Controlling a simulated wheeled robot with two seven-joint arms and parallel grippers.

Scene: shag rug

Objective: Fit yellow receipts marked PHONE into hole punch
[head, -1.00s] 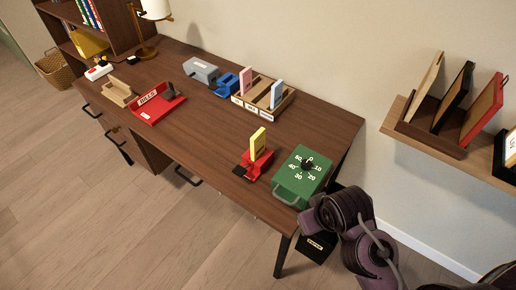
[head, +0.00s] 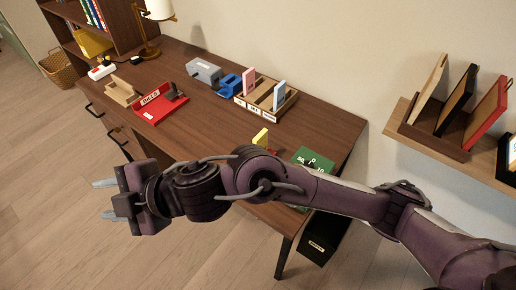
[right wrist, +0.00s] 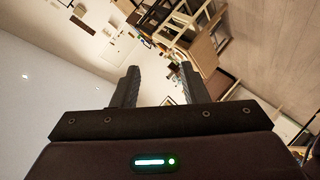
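Yellow receipts (head: 260,137) stand upright on the desk's right part, in or on a small red device that looks like the hole punch (head: 272,151). My right arm covers most of the punch and the lower part of the receipts, so how they sit is hidden. Any PHONE marking is too small to read. My right gripper (head: 105,199) is open and empty, out past the desk's front edge at the left. The right wrist view shows its two fingers (right wrist: 160,88) apart with nothing between them. My left gripper is not in view.
A green box (head: 314,158) with numbers is partly behind my arm. A wooden sorter (head: 268,103) holds pink and blue cards. A blue device (head: 229,84), grey device (head: 203,71) and red BILLS tray (head: 155,110) stand further left. The desk's middle (head: 210,125) is clear.

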